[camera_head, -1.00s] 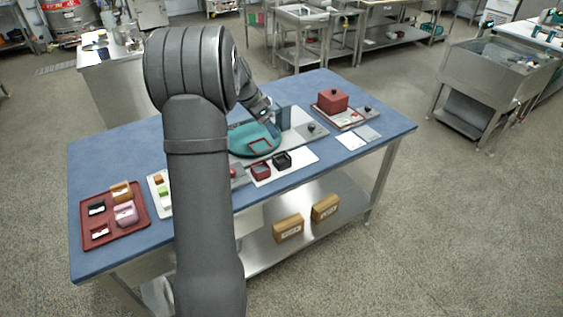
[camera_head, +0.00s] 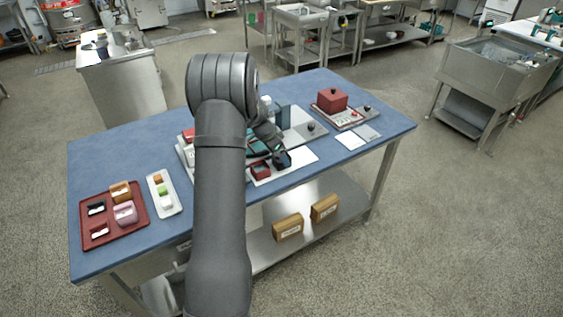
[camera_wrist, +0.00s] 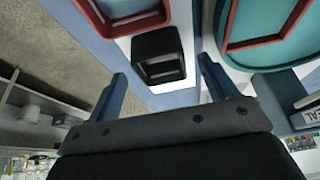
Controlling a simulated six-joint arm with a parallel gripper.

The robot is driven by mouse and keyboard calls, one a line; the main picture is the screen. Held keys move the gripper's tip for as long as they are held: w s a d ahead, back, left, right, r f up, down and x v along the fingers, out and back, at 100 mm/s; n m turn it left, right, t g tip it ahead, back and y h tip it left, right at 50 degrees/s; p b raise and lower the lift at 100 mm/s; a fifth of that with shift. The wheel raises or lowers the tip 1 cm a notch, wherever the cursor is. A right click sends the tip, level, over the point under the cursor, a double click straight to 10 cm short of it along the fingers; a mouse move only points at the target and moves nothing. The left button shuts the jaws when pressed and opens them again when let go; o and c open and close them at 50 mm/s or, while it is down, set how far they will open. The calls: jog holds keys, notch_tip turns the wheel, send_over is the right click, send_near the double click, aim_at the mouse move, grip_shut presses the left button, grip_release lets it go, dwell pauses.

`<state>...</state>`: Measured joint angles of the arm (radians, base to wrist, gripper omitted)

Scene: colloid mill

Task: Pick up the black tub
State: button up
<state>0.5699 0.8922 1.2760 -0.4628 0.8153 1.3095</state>
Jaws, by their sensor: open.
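The black tub (camera_wrist: 158,44) shows in the wrist view as a small black square box with an open top, standing on a white mat. My gripper (camera_wrist: 163,70) is open, its two blue fingers spread toward either side of the tub, with nothing held between them. The fingers appear apart from the tub. In the head view my gripper (camera_head: 280,160) is low over the white mat (camera_head: 300,155), right at the tub's place, and largely covers the tub.
A red tub (camera_head: 262,170) stands close to the left of the black tub. A teal round tray with a red frame (camera_wrist: 275,20) is close on the wrist view's right. A red box (camera_head: 332,99) stands at the table's right; a red tray (camera_head: 130,232) lies at the left.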

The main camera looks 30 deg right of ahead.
jog(key=shift+x, duration=1)
jog(key=shift+r, duration=0.1)
jog(key=c, duration=1)
jog(key=shift+c, duration=0.2)
